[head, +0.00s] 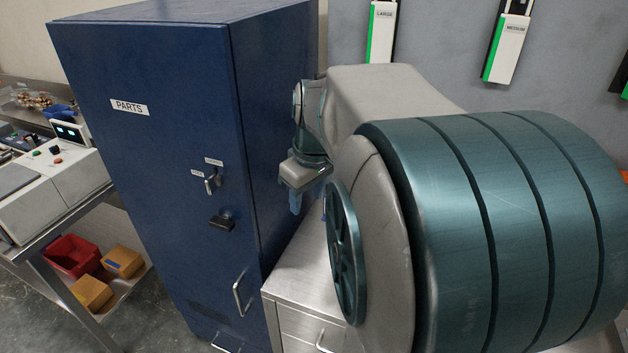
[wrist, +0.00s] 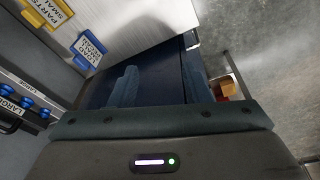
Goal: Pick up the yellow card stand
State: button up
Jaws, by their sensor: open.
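The yellow card stand (wrist: 47,12) shows at the top left of the wrist view, cut off by the frame edge. Its white card has dark lettering that seems to read "PARTS SMALL". My gripper (wrist: 160,84) is open and empty, with its two blue fingers apart. The stand is outside the fingers, up and to the left of them in that view. In the head view my gripper (head: 309,203) hangs beside the blue cabinet, above a metal drawer unit, partly behind my arm. I cannot see the yellow stand in the head view.
A blue card stand (wrist: 88,48) is close to the yellow one. The tall blue PARTS cabinet (head: 150,140) stands close to my gripper. A metal drawer unit (head: 290,290) is below. Blue knobs and "LARGE" labels (wrist: 15,103) show at the wrist view's left.

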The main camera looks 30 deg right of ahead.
jog(key=w+d+f+n+y+b, duration=0.15)
jog(key=d+f, duration=0.25)
jog(key=d, duration=0.6)
jog(key=d+f+n+t+b, duration=0.15)
jog(key=d+f, duration=0.25)
jog(key=d, duration=0.7)
jog(key=w+d+f+n+y+b, duration=0.1)
jog(key=d+f+n, duration=0.15)
jog(key=d, duration=0.75)
jog(key=shift+m, duration=0.45)
jog(key=x, duration=0.5)
jog(key=p+x, duration=0.1)
jog(key=x, duration=0.2)
jog(key=shift+s+f, duration=0.35)
jog(key=shift+s+p+x, duration=0.1)
jog(key=shift+p+x, duration=0.4)
jog(key=shift+x, duration=0.9)
jog(key=shift+s+p+x, duration=0.15)
jog(key=shift+p+x, duration=0.3)
jog(key=shift+x, duration=0.9)
jog(key=shift+a, duration=0.1)
grip_shut()
